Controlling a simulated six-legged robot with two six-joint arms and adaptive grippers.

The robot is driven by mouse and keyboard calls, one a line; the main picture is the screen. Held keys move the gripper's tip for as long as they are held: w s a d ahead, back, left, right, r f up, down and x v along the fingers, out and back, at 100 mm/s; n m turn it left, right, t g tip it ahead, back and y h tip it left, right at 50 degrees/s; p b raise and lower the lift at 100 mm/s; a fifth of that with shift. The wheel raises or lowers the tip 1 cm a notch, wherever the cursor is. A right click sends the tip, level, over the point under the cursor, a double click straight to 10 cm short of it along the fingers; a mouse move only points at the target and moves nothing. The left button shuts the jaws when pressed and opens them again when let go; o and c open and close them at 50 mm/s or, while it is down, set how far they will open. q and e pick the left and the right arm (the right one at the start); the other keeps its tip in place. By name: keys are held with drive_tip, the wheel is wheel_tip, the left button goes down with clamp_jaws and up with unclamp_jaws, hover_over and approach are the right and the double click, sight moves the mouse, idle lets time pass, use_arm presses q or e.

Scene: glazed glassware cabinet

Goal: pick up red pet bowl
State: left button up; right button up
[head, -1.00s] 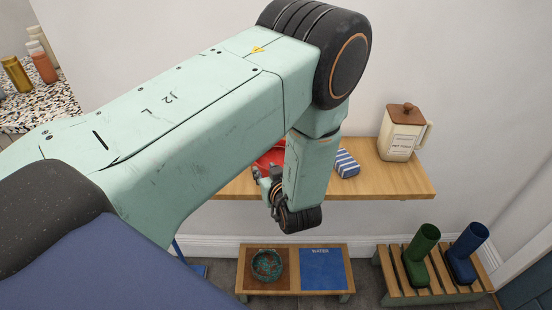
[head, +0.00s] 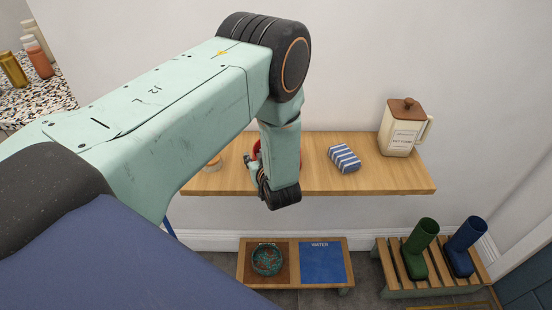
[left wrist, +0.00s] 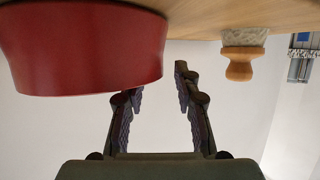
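The red pet bowl (head: 257,150) stands on the wooden wall shelf, mostly hidden behind my left forearm and gripper in the head view. In the left wrist view the red bowl (left wrist: 80,48) fills the upper left, its side close to the fingers. My left gripper (left wrist: 158,82) is open, with a clear gap between its fingers. The bowl's edge overlaps the tip of one finger in the picture; I cannot tell whether they touch. In the head view the left gripper (head: 256,168) is small and partly hidden by the wrist. My right gripper is not in view.
On the shelf (head: 390,178) are a blue-and-white striped packet (head: 344,158), a cream canister (head: 403,128) and a small wooden-knobbed object (left wrist: 240,55). Below stand a feeding stand (head: 322,262) with a teal bowl (head: 267,259) and a rack with green (head: 417,249) and blue boots (head: 464,247).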

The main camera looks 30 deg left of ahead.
use_arm(q)
drive_tip(key=shift+a+f, duration=0.1)
drive_tip(key=shift+a, duration=0.05)
drive_tip(key=shift+w, duration=0.2)
drive_tip(key=shift+d, duration=0.25)
drive_tip(key=shift+c, duration=0.7)
drive_tip(key=shift+s+a, duration=0.1)
drive_tip(key=shift+a, duration=0.1)
clamp_jaws()
drive_tip(key=shift+d, duration=0.2)
